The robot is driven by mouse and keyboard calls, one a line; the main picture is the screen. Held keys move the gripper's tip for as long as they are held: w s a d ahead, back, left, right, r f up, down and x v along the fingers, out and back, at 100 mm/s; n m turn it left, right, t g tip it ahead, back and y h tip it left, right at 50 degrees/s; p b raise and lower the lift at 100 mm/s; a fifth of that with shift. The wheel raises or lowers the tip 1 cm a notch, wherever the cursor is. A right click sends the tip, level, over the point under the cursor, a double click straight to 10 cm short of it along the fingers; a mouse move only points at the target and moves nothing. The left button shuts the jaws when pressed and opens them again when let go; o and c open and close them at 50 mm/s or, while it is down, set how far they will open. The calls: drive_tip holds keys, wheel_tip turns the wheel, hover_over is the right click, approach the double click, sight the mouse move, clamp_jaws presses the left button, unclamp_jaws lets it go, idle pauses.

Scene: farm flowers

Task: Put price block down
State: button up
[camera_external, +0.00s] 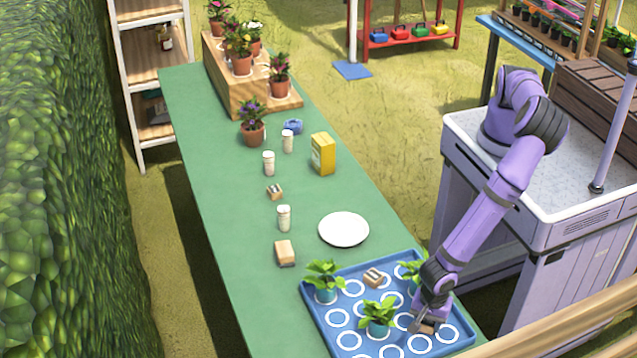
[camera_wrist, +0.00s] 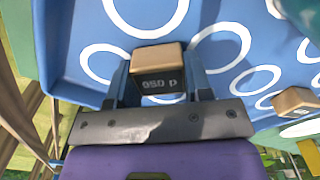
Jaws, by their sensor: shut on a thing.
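A wooden price block (camera_wrist: 157,58) with a dark face and pale figures sits between the fingers of my gripper (camera_wrist: 158,84) in the wrist view. The gripper is shut on it. In the external view my gripper (camera_external: 423,321) points down at the near right part of the blue tray (camera_external: 309,304), and the block (camera_external: 428,329) shows at its tips. The tray with white rings lies just behind the block in the wrist view (camera_wrist: 72,42). I cannot tell whether the block touches the tray.
Another price block (camera_external: 374,278) and several potted seedlings (camera_external: 379,315) stand on the tray. Farther along the green table are a white plate (camera_external: 344,229), wooden blocks (camera_external: 285,253), shakers (camera_external: 284,217), a yellow box (camera_external: 323,154) and flower pots (camera_external: 253,132). Several tray rings are empty.

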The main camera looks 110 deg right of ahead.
drive_tip(key=o, duration=0.9)
drive_tip(key=shift+f, duration=0.1)
wheel_tip(320, 180, up, 12)
drive_tip(key=shift+r, duration=0.15)
drive_tip(key=shift+r, duration=0.1)
